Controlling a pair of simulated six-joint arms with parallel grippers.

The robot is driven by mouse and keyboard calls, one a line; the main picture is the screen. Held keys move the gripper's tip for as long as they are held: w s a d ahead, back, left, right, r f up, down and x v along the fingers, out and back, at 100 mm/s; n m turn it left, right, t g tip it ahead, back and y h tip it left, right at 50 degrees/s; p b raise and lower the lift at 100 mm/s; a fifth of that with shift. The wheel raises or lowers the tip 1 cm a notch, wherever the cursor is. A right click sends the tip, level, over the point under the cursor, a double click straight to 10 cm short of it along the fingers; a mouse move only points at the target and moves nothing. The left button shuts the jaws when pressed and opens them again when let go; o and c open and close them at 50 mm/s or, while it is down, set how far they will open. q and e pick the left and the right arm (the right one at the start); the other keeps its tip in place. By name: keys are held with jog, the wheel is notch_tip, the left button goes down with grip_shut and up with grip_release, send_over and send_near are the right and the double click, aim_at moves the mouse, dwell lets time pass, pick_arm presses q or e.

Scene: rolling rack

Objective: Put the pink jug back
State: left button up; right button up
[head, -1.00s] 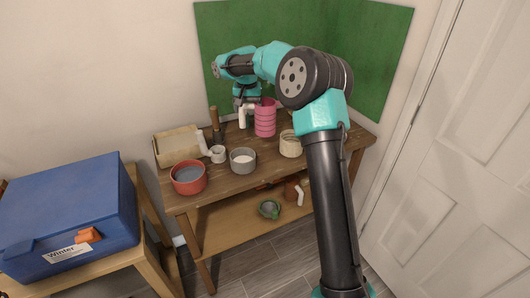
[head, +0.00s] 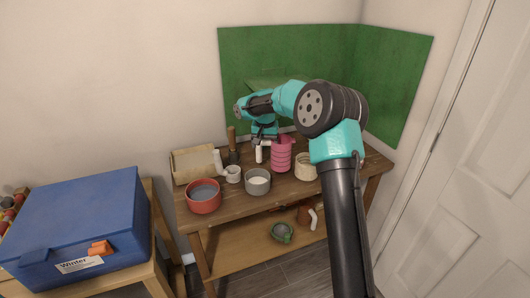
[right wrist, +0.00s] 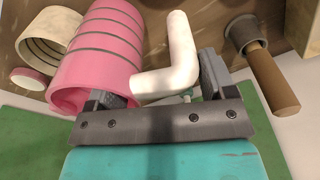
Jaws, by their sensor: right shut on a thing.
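The pink jug (head: 282,154), ribbed with a white handle (head: 260,153), is upright at the bench top, towards the back, left of a cream jar. Whether its base touches the wood is hard to tell. My right gripper (head: 265,137) is behind and above the handle. In the right wrist view the gripper (right wrist: 158,85) has one finger at the jug's rim (right wrist: 80,95) and the other beyond the white handle (right wrist: 175,60), shut on the jug by its handle side. My left gripper is not in view.
On the wooden bench (head: 228,212) stand a red bowl (head: 204,203), a grey bowl (head: 257,187), a white cup (head: 233,175), a cream box (head: 190,165) and the cream jar (head: 305,170). A green cup (head: 282,235) is on the lower shelf. A blue box (head: 80,220) stands left.

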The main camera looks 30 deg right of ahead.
jog(key=shift+f, duration=2)
jog(key=o, duration=1.7)
jog(key=r, duration=0.8)
jog(key=s+r, duration=0.1)
jog(key=r, duration=0.3)
jog(key=shift+a+r, duration=0.1)
jog(key=shift+a, duration=0.25)
